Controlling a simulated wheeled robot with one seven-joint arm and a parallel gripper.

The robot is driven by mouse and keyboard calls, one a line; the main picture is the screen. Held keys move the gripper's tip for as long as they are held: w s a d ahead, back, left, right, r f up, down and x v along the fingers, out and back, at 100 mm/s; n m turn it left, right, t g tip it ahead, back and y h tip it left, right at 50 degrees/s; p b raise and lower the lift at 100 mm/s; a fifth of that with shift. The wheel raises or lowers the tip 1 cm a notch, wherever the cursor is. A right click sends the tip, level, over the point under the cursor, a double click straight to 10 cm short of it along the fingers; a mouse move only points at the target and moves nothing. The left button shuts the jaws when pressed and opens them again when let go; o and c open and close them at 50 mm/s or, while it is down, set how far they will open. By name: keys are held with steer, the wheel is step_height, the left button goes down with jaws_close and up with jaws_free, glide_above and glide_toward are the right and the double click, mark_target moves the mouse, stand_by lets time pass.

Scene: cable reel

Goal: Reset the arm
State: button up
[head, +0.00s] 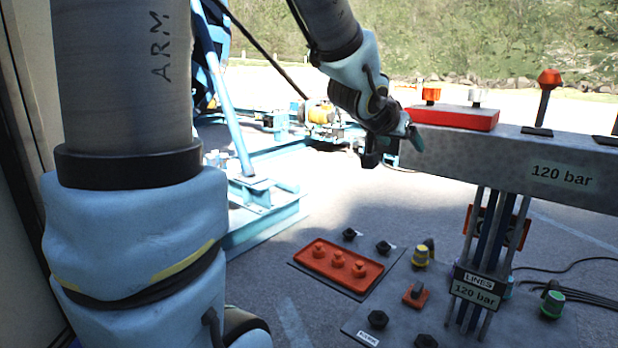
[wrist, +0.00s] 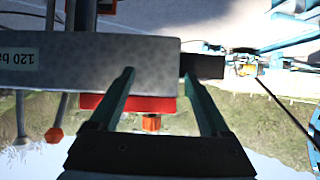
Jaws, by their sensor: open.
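My arm spans the top of the head view, and my gripper (head: 392,150) hangs at the left end of a grey beam marked "120 bar" (head: 520,160). In the wrist view, which is upside down, my gripper (wrist: 160,85) has its two green fingers spread apart, with nothing between them held. The grey beam (wrist: 90,60) and a red block (wrist: 150,103) with an orange knob (wrist: 151,123) lie beyond the fingers. In the head view the red block (head: 455,117) sits on top of the beam, just right of my gripper. Whether the fingers touch anything is unclear.
An orange-headed lever (head: 548,90) stands on the beam. Below are a red panel with knobs (head: 338,266), a yellow knob (head: 420,255), a green knob (head: 552,304) and black cables (head: 575,294). A blue frame (head: 262,215) stands at left. Open pavement lies between.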

steer(key=a+f+n+g+y, duration=0.1)
steer(key=a+f+n+y, duration=0.25)
steer(key=a+f, duration=0.6)
steer(key=s+a+f+n+g+y, duration=0.1)
steer(key=s+a+f+g+y, duration=0.1)
steer(key=s+a, duration=0.4)
steer(key=s+a+f+n+g+y, duration=0.1)
steer(key=s+a+f+g, duration=0.3)
steer(key=a, duration=0.6)
step_height(320, 180, down, 4)
steer(key=shift+s+a+r+n+g+y, duration=0.15)
steer(key=shift+s+r+n+g+y, duration=0.35)
steer(key=shift+s, duration=0.75)
